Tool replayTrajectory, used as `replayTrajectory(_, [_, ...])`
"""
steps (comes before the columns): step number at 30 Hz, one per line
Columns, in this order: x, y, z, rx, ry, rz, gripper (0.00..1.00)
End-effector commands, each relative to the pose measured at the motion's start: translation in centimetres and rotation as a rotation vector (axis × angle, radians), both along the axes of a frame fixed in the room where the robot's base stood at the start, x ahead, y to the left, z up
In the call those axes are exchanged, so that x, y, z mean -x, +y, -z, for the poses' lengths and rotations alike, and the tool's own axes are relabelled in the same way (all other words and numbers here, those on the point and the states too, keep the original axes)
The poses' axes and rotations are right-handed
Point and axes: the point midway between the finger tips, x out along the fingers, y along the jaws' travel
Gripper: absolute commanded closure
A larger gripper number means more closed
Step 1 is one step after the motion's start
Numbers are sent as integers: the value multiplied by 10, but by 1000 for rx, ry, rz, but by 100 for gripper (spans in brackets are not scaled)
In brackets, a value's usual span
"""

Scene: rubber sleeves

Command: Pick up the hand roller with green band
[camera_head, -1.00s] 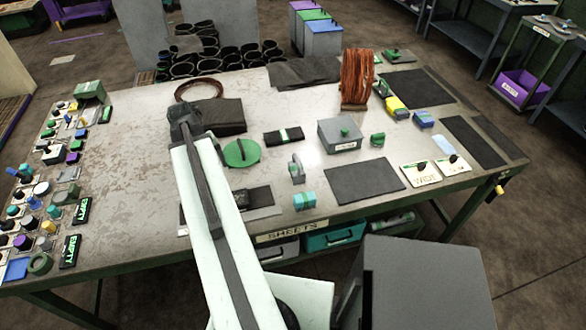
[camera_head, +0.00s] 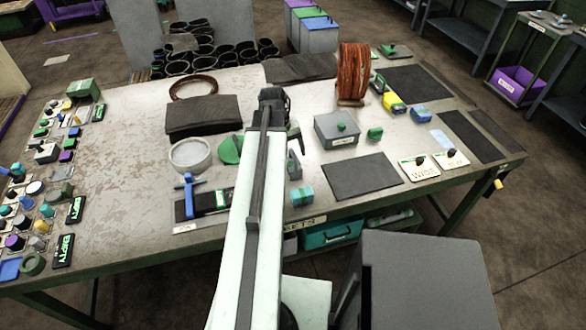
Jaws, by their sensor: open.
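My arm reaches from the lower middle of the picture out over the bench, and my gripper (camera_head: 273,98) is at its far end, open, with nothing seen in it. I cannot pick out the hand roller with green band for certain. A small grey upright tool (camera_head: 295,163) stands just right of my arm, partly covered by it; it may be the roller, but its band does not show clearly. A round green piece (camera_head: 229,150) shows left of the arm, partly hidden. What lies directly under the arm is hidden.
A grey box (camera_head: 337,131) and copper coil (camera_head: 352,75) stand right of my gripper. A black block (camera_head: 204,116), white ring (camera_head: 190,153) and blue-handled tool (camera_head: 188,182) are to its left. A teal block (camera_head: 302,196) and dark mat (camera_head: 362,176) lie nearer. The left-middle bench is clear.

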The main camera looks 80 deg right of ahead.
Motion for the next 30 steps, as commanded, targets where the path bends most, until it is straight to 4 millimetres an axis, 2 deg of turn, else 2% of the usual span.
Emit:
replayTrajectory(6, [6, -3, 41, 0, 0, 2, 26])
replayTrajectory(8, [7, -4, 49, 0, 0, 1, 26])
replayTrajectory(16, [8, -4, 47, 0, 0, 0, 26])
replayTrajectory(24, [8, -4, 47, 0, 0, 0, 100])
replayTrajectory(30, [8, -4, 47, 0, 0, 0, 100])
